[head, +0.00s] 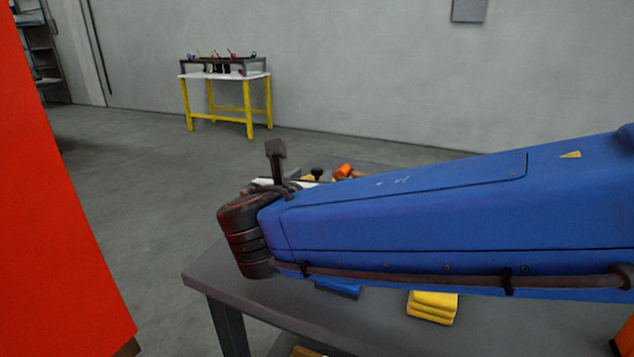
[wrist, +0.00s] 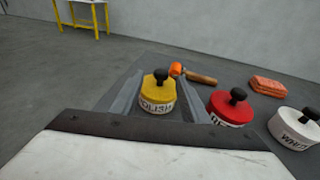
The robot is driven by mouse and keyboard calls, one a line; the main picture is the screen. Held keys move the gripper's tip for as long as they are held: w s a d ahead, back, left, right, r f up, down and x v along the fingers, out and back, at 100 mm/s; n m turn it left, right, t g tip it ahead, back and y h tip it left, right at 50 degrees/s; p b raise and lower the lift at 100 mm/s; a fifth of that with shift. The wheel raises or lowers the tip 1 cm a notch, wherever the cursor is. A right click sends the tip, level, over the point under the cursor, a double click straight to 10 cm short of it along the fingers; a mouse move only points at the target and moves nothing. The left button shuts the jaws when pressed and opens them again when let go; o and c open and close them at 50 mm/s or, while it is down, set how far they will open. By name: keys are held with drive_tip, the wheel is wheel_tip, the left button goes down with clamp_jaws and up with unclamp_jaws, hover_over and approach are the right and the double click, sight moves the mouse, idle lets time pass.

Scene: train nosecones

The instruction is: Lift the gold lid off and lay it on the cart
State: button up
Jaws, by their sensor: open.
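The dark grey cart (head: 215,279) stands under my blue arm in the head view. My arm hides most of the cart top and the gripper there.
A red-lidded tin (wrist: 232,106) and a white tin (wrist: 294,128) stand to the right. An orange-headed mallet (wrist: 192,75) lies behind the gold lid, with orange cloths (wrist: 268,87) farther right. Folded yellow cloths (head: 433,307) and a blue one (head: 337,287) lie near the cart's front edge.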

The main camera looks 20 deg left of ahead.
sight(316, 170)
drive_tip(key=shift+r+x, duration=0.15)
drive_tip(key=shift+x, duration=1.15)
drive_tip(key=shift+r+x, duration=0.15)
drive_tip(key=shift+x, duration=1.15)
drive_tip(key=shift+w+d, duration=0.1)
drive_tip(key=shift+d, duration=0.05)
drive_tip(key=shift+c, duration=0.5)
clamp_jaws()
